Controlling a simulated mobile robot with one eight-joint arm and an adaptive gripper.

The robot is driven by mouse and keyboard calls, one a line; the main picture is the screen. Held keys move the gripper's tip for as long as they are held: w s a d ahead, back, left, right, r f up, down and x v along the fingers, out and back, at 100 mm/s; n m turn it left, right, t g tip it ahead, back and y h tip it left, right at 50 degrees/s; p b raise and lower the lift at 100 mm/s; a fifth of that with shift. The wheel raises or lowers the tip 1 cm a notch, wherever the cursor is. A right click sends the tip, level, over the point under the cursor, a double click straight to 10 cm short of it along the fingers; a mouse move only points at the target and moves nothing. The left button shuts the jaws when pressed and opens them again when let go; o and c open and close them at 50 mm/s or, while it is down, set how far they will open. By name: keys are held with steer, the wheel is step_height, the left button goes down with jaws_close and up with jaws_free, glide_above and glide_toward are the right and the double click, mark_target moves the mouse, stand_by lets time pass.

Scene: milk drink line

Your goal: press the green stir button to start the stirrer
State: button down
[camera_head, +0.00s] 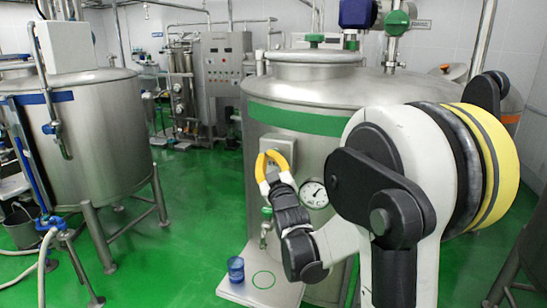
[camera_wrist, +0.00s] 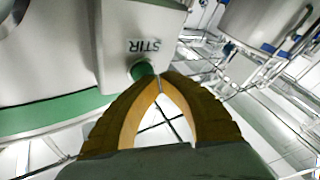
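The green stir button (camera_wrist: 142,70) sticks out of a grey box (camera_wrist: 140,35) marked STIR, which shows upside down in the wrist view. The box (camera_head: 281,142) is mounted on the front of the steel tank with a green band (camera_head: 305,120) in the head view. My gripper (camera_wrist: 160,77) has its yellow fingers curved together, with the tips meeting and nothing between them. The tips are right beside the button and overlap its lower edge in the picture; I cannot tell whether they touch it. In the head view my gripper (camera_head: 268,155) covers the button.
A round gauge (camera_head: 314,195) sits below the box on the tank. A blue cup (camera_head: 236,269) stands on a pale platform (camera_head: 232,292) beside a green ring mark. Another steel tank (camera_head: 100,130) stands at the left. The green floor between the tanks is mostly clear.

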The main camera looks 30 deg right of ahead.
steer(key=shift+w+d, duration=0.1)
steer(key=shift+d, duration=0.05)
steer(key=shift+s+a, duration=0.6)
steer(key=shift+a, duration=0.15)
steer(key=s+a, duration=0.3)
steer(key=a, duration=0.1)
steer(key=shift+s+a, duration=0.35)
stand_by(0.5)
